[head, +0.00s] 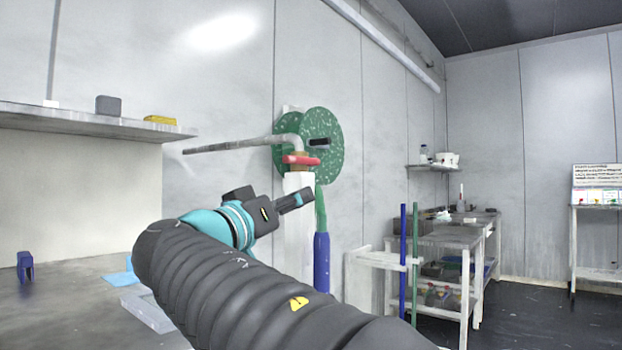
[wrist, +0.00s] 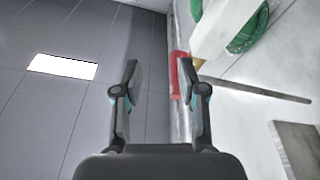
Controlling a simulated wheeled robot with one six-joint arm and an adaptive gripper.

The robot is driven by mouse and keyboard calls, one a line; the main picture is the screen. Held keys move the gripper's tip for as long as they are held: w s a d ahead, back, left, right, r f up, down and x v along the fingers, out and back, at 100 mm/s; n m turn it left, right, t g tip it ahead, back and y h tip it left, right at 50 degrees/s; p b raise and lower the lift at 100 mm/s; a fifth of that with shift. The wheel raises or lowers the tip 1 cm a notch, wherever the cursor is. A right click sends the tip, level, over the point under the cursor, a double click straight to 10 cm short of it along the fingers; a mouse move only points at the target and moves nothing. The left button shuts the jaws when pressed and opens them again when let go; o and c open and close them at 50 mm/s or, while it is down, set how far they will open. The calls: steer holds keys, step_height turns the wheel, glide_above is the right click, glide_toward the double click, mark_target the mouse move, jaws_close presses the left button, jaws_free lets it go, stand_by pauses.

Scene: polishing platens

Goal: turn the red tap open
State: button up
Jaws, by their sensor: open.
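The red tap (head: 300,160) is a short red bar handle on a brassy fitting, under a bent grey pipe (head: 235,144) and at the top of a white post (head: 297,230). My gripper (head: 303,196) is in front of the post, below the tap in the head view. In the wrist view my gripper (wrist: 162,75) is open, with nothing held. There the red handle (wrist: 178,75) shows between the fingers, close beside the right finger in the picture. I cannot tell how far beyond the fingertips it is, and no contact is clear.
A green speckled reel (head: 326,145) is behind the tap, with a blue cylinder (head: 321,262) below it. A shelf (head: 85,120) with small blocks is at the left, above a grey worktop (head: 60,305). A white cart (head: 375,270) and benches stand right; dark floor is open there.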

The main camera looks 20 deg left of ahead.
steer(key=m+t, duration=0.1)
steer(key=t, duration=0.1)
glide_toward(300, 160)
steer(key=x, duration=0.3)
steer(key=p+x, duration=0.1)
steer(key=x, duration=0.3)
steer(key=p+x, duration=0.1)
steer(key=x, duration=0.3)
steer(key=shift+w+a+f, duration=0.1)
steer(key=shift+a+f, duration=0.05)
steer(key=shift+a, duration=0.2)
jaws_close()
